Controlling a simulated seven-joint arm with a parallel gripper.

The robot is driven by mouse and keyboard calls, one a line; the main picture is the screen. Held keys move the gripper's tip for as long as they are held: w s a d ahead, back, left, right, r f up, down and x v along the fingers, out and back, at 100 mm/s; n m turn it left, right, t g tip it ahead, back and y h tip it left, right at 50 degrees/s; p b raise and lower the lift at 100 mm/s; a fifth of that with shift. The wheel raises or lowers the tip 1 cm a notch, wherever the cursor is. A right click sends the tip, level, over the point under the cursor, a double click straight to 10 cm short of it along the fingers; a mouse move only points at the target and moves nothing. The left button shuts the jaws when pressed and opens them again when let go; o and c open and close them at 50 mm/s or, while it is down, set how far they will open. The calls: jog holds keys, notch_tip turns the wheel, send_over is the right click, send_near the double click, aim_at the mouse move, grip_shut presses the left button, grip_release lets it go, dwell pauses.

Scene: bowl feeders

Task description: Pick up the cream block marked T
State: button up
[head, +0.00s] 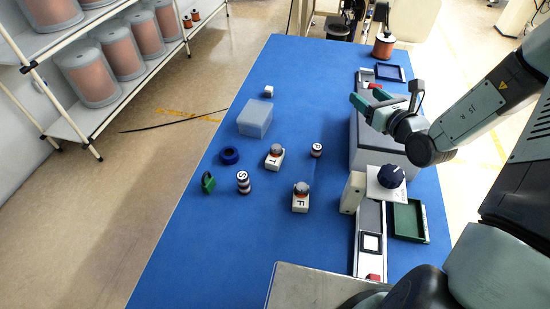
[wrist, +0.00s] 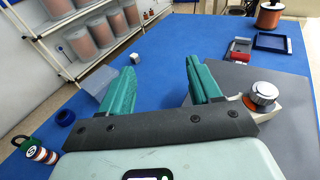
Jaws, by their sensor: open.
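The cream block marked T (head: 275,159) stands on the blue table left of centre in the head view, with a red and grey round knob on top. My gripper (head: 366,108) is open and empty above the grey box, to the right of the T block and apart from it. In the wrist view the open fingers (wrist: 161,68) have nothing between them. A cream block with a silver knob (wrist: 262,95) shows beside the right finger; I cannot read any letter on it. I cannot make out the T block in the wrist view.
A similar block marked F (head: 300,203) stands nearer, with a cylinder marked S (head: 243,183), a blue ring (head: 229,155), a small dark cylinder (head: 316,151) and a translucent blue box (head: 255,118) around. The grey box (head: 380,155) and a rail (head: 370,240) line the right side.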

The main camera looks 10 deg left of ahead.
jog(key=s+a+n+g+y, duration=0.1)
jog(key=s+a+n+g, duration=0.15)
jog(key=a, duration=1.05)
jog(key=n+g, duration=0.1)
jog(key=g, duration=0.2)
send_over(278, 149)
jog(key=shift+y, duration=0.3)
notch_tip(278, 149, down, 14)
jog(key=shift+r, duration=0.1)
jog(key=shift+f, duration=0.65)
notch_tip(278, 149, down, 3)
jog(key=shift+r, duration=0.2)
jog(key=shift+t+x, duration=0.25)
jog(key=shift+x, duration=0.85)
jog(key=shift+w+a, duration=0.25)
